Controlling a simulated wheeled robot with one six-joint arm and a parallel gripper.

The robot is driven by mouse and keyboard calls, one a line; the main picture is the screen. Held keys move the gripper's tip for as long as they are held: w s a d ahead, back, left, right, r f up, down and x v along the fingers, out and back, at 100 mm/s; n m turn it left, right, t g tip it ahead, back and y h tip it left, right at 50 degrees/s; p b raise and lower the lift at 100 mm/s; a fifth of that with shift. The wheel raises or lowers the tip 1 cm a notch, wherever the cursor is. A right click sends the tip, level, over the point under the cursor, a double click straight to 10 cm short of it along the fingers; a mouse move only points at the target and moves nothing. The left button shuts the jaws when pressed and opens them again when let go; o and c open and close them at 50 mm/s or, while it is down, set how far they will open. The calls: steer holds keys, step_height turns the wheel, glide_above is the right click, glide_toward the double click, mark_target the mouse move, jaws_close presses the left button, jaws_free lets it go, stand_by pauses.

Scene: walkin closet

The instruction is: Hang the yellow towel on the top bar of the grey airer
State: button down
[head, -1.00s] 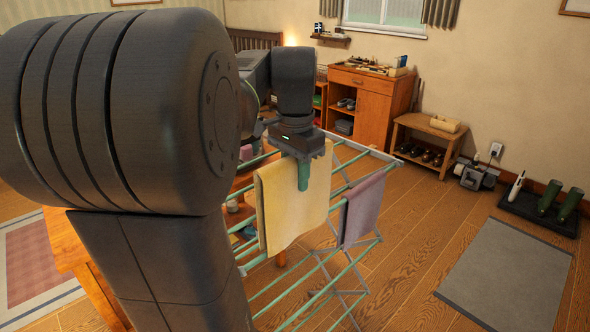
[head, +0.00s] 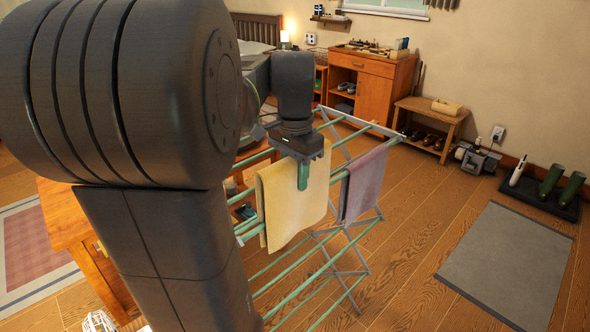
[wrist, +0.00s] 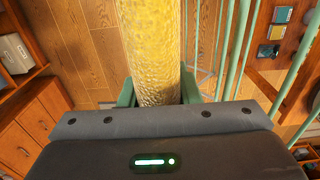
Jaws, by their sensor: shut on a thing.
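The yellow towel (head: 290,203) hangs down from my gripper (head: 303,172) in the head view, folded over with two layers showing. My gripper is shut on its upper part, with one green finger in front of the cloth. In the wrist view the towel (wrist: 153,50) fills the middle between the green fingers of my gripper (wrist: 160,92). The grey airer (head: 375,126) with green bars stands right behind and beside the towel. Whether the towel touches a bar cannot be told. A purple towel (head: 363,185) hangs on the airer to the right.
A wooden table (head: 75,232) stands at left by my arm. A grey mat (head: 507,262) lies on the floor at right. A cabinet (head: 372,90) and a shoe bench (head: 431,120) stand along the back wall. Wooden floor between airer and mat is clear.

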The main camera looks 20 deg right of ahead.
step_height(320, 180, down, 11)
steer(key=b, duration=0.6)
steer(key=shift+f, duration=0.2)
stand_by(0.4)
steer(key=c, duration=1)
jaws_free()
step_height(320, 180, up, 14)
steer(key=shift+f+p, duration=0.1)
steer(key=shift+p, duration=0.6)
steer(key=shift+f, duration=0.1)
